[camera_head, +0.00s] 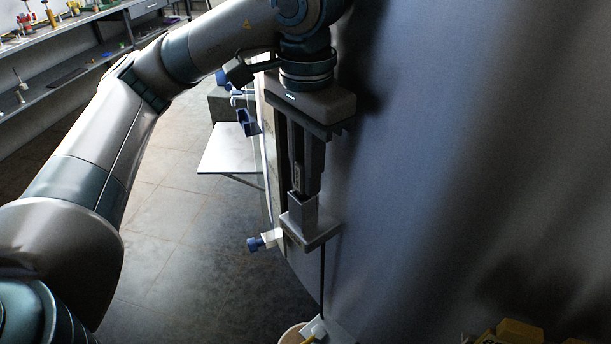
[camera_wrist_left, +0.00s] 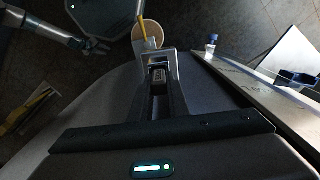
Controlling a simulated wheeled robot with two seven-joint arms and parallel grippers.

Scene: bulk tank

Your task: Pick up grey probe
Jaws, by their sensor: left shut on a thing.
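The grey probe (camera_head: 303,214) has a blocky grey head with a wider plate and a thin dark rod hanging down. My left gripper (camera_head: 304,185) comes down from above beside the tank wall, with its two dark fingers shut on the probe's upper part. In the left wrist view the fingers (camera_wrist_left: 160,95) point away from the camera, and the grey probe (camera_wrist_left: 173,65) shows at their tips. The fingers hide part of the probe head. My right gripper (camera_wrist_left: 97,46) is small and dim at the upper left of that view; its jaws are unclear.
The big grey tank (camera_head: 460,150) fills the right side, close to my gripper. A blue-capped fitting (camera_head: 262,241) sticks out near the probe. A white container (camera_wrist_left: 148,36) with a yellow stick stands below. A white shelf (camera_head: 228,150) and tool bench (camera_head: 75,60) are farther left.

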